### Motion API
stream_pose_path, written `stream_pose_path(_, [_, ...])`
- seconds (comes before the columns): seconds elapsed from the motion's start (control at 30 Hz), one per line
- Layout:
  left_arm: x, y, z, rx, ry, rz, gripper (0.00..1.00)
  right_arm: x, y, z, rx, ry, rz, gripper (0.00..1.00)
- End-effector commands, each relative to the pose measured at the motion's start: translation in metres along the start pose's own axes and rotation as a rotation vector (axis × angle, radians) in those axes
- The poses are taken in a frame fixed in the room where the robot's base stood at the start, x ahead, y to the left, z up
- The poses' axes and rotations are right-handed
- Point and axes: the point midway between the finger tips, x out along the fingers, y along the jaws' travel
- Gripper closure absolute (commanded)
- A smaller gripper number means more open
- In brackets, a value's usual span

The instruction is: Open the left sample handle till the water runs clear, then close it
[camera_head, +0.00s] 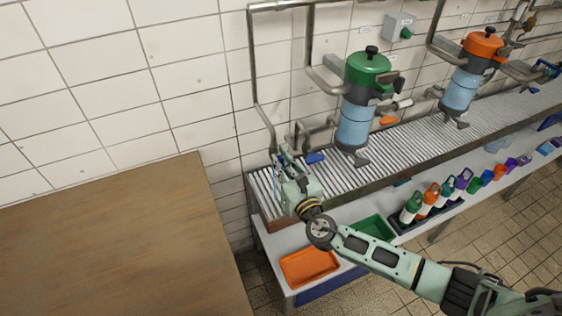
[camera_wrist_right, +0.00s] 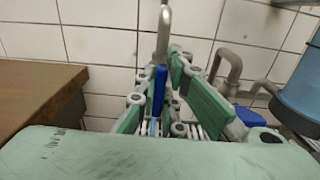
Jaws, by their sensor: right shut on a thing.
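My right gripper (camera_head: 281,160) reaches over the left end of the slatted drain rack. In the right wrist view its green-padded fingers (camera_wrist_right: 162,90) are closed around an upright blue handle (camera_wrist_right: 158,88), below a bent grey pipe. The gripper mostly hides this handle in the head view. A second blue handle (camera_head: 315,158) sits just to the right on a neighbouring grey pipe; it also shows in the right wrist view (camera_wrist_right: 250,117), apart from the fingers. My left gripper is not in view.
The slatted rack (camera_head: 335,178) runs along the tiled wall. A green-topped canister (camera_head: 367,62) and an orange-topped one (camera_head: 483,43) stand above it. The lower shelf holds an orange tray (camera_head: 309,266), a green tray (camera_head: 374,227) and bottles. A wooden surface (camera_head: 110,240) lies left.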

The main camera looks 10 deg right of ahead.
Motion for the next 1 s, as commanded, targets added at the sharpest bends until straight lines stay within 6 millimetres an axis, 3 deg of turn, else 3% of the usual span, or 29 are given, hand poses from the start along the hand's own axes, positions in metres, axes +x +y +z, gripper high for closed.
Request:
stream_pose_path(0.37, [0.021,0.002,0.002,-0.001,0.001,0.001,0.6,0.0,-0.002,-0.004,0.201,0.0,-0.001,1.0])
stream_pose_path(1.0, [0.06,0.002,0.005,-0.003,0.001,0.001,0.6,0.0,-0.006,-0.006,0.804,-0.001,-0.002,1.0])
